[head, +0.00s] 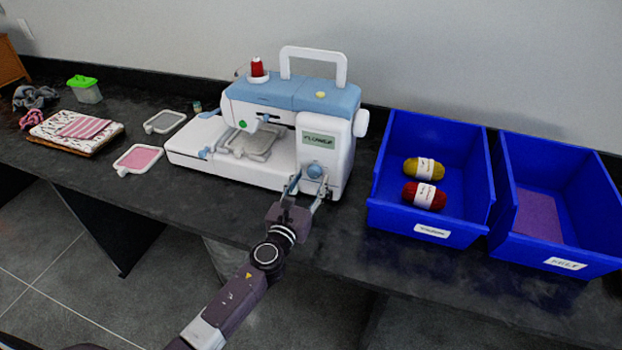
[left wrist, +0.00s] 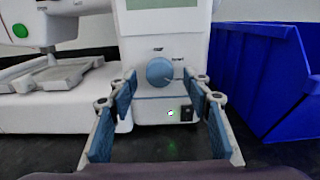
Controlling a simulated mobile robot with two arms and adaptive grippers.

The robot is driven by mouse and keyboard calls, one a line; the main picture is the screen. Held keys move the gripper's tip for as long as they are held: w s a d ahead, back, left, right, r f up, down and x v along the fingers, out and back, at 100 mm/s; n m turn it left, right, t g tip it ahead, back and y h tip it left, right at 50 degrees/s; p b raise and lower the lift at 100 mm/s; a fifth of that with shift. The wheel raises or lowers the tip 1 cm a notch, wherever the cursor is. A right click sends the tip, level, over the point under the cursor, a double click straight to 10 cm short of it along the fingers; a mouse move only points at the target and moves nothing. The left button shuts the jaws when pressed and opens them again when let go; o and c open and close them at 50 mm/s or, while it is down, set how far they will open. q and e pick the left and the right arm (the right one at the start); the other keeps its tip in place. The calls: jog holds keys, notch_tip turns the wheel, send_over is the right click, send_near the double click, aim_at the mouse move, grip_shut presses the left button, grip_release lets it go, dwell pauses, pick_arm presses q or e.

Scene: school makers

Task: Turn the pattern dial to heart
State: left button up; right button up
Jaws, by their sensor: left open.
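The white and blue sewing machine (head: 285,100) stands on the dark counter. Its round blue pattern dial (left wrist: 160,71) is on the front of the right column, with small labels around it that are too blurred to read surely. The dial also shows in the head view (head: 315,170). A small screen on the column reads "FLOWER" (head: 318,138). My left gripper (head: 307,187) is open in front of the dial; in the left wrist view its fingers (left wrist: 160,103) stand to either side, with the dial between and beyond them. Contact is not clear. My right gripper is not in view.
Two blue bins stand to the right, one with yarn balls (head: 424,182), the other (head: 575,205) holding a purple sheet. A pink hoop (head: 138,159), grey hoop (head: 165,121) and folded cloth (head: 75,131) lie left. A lit green indicator (left wrist: 171,113) is below the dial.

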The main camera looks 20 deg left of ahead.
pick_arm(q)
jog(key=shift+w, duration=0.5)
jog(key=c, duration=1.2)
jog(key=shift+o, duration=0.2)
jog(key=shift+n, duration=0.4)
jog(key=n+b, duration=0.1)
jog(key=n, duration=0.3)
jog(key=shift+n, duration=0.4)
jog(key=n+b, duration=0.1)
jog(key=n, duration=0.5)
jog(key=shift+d+r, duration=0.1)
